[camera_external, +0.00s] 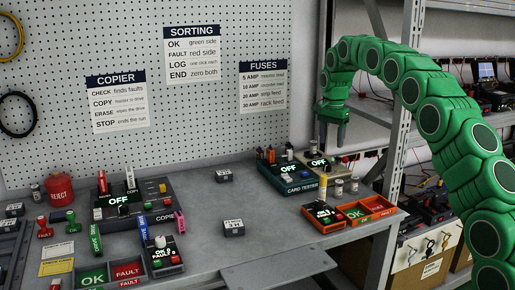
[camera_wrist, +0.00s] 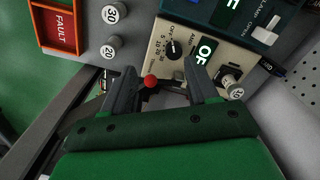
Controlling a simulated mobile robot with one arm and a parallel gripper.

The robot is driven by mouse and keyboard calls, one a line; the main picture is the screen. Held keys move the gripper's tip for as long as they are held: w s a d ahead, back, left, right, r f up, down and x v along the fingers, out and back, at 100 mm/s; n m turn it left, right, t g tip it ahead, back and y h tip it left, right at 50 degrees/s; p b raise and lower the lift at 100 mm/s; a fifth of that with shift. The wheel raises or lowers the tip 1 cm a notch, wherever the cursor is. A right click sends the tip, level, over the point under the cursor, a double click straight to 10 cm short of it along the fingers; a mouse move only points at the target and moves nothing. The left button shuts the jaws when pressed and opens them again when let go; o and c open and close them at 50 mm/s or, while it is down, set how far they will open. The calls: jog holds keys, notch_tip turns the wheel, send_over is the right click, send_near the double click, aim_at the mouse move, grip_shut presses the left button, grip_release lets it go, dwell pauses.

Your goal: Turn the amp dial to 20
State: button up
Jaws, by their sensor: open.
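The beige box (camera_wrist: 158,42) with the black amp dial (camera_wrist: 172,50) is in the wrist view, near the top middle. Small numbers ring the dial; I cannot read its setting for certain. A display (camera_wrist: 206,50) on the box reads OFF. In the external view the beige box (camera_external: 338,171) stands at the bench's right rear. My gripper (camera_wrist: 160,70) is open and empty, its fingers on either side of the space just short of the dial. In the external view my gripper (camera_external: 332,136) points down above the box, apart from it. The dial is not clear there.
A teal card tester (camera_external: 300,186) adjoins the box. Fuses marked 30 (camera_wrist: 112,15) and 20 (camera_wrist: 109,48) stand beside it; another capped fuse (camera_wrist: 232,86) is at its right. A red ball knob (camera_wrist: 150,82) shows between my fingers. An orange tray (camera_external: 365,213) lies in front.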

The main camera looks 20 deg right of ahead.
aim_at(327, 165)
jog(key=shift+m, duration=0.6)
jog(key=w+f, duration=0.1)
jog(key=w+d+f, duration=0.1)
jog(key=w+f, duration=0.1)
jog(key=shift+d, duration=0.1)
jog(key=shift+f, duration=3.8)
jog(key=c, duration=1)
jog(key=shift+c, duration=0.2)
